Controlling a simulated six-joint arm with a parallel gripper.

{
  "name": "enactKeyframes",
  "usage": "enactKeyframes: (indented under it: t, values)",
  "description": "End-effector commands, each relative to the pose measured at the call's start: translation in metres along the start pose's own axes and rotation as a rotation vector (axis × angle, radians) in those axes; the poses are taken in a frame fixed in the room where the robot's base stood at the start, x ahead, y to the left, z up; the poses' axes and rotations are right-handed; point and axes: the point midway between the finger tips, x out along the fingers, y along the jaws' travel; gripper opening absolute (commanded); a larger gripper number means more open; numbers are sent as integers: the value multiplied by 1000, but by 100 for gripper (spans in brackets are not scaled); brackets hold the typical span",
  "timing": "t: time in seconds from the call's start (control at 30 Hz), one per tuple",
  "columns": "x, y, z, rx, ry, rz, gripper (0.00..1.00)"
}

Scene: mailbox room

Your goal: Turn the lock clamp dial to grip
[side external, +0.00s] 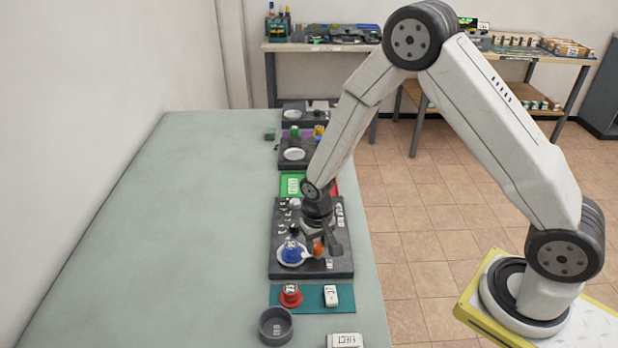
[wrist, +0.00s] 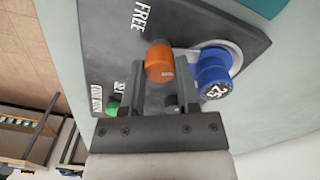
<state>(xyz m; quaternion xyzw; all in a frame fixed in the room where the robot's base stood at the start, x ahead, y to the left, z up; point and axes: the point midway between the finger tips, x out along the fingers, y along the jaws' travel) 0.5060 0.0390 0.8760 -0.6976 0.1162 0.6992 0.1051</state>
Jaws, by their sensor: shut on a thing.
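The dark panel (side external: 341,262) lies on the pale green table, with white labels along its edges. In the wrist view the panel (wrist: 100,45) shows a FREE label (wrist: 141,17) and smaller labels at its left. My gripper (wrist: 158,85) is over the panel, its two fingers on either side of an orange cylindrical knob (wrist: 160,64). The knob also shows in the side external view (side external: 318,247). A blue cylinder marked 25 (wrist: 213,75) sits in a white ring beside it. I cannot tell for certain which part is the lock clamp dial.
A green button (wrist: 113,108) is at the panel's left in the wrist view. A red spool (side external: 290,295), a white item (side external: 331,296) and a grey cup (side external: 276,326) stand near the front. The table's left side is clear.

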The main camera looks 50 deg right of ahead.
Motion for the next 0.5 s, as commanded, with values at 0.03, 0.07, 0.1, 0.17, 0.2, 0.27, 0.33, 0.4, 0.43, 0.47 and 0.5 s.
enactKeyframes:
  t: [0.03,0.07,0.1,0.17,0.2,0.27,0.33,0.4,0.43,0.47,0.5]
  values:
    - [0,0,0,42,-2,0,0]
    - [0,0,0,68,-2,0,0]
    - [0,0,0,100,-3,0,0]
    - [0,0,0,145,-3,0,0]
    - [0,0,0,173,-4,1,0]
    - [0,0,0,210,-4,1,0]
    - [0,0,0,247,-5,1,0]
    - [0,0,0,276,-5,1,0]
    - [0,0,0,287,-6,1,0]
    - [0,0,0,296,-6,1,0]
    - [0,0,0,306,-6,1,0]
